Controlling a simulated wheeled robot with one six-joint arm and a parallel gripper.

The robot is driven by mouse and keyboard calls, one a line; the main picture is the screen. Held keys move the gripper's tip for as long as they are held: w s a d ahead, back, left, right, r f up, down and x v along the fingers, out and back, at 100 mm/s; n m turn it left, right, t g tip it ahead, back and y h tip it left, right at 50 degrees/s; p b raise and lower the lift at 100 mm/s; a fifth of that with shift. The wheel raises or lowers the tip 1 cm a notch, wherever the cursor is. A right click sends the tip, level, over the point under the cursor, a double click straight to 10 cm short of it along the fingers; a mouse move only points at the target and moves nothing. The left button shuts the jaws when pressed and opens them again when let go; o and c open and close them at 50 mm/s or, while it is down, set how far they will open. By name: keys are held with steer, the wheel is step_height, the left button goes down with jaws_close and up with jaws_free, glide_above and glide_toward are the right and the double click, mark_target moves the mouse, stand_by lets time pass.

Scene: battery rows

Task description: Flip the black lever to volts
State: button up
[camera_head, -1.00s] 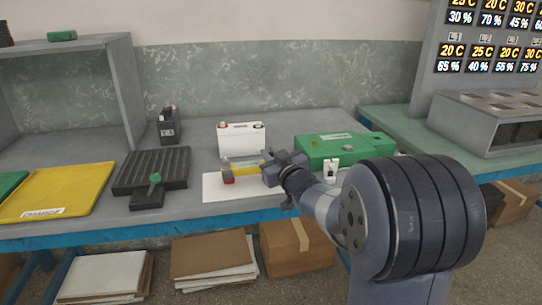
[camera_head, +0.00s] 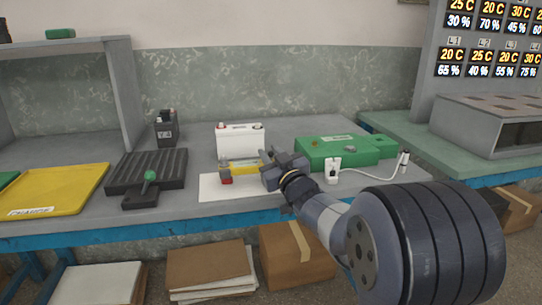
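A small white box (camera_head: 333,165) with a dark part (camera_head: 332,176) on its front stands at the front of the green case. The dark part may be the black lever, but it is too small to tell its position. No volts marking can be read. My gripper (camera_head: 268,171) is left of this box, above the white sheet (camera_head: 212,188). It is close to a yellow piece (camera_head: 243,167) with a red end (camera_head: 227,180). I cannot tell whether it touches this piece, and its fingers are too small and dark to read.
A white battery (camera_head: 240,140) stands behind the yellow piece. The green case (camera_head: 345,152) and a white cable with a plug (camera_head: 404,160) are to the right.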

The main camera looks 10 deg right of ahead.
steer(key=shift+o, duration=0.8)
steer(key=p+v, duration=0.1)
steer(key=v, duration=1)
steer(key=shift+w, duration=0.15)
steer(key=x, duration=1.1)
steer(key=shift+r, duration=0.15)
steer(key=shift+p, duration=0.3)
steer(key=shift+f+b, duration=0.25)
steer(key=shift+b, duration=0.15)
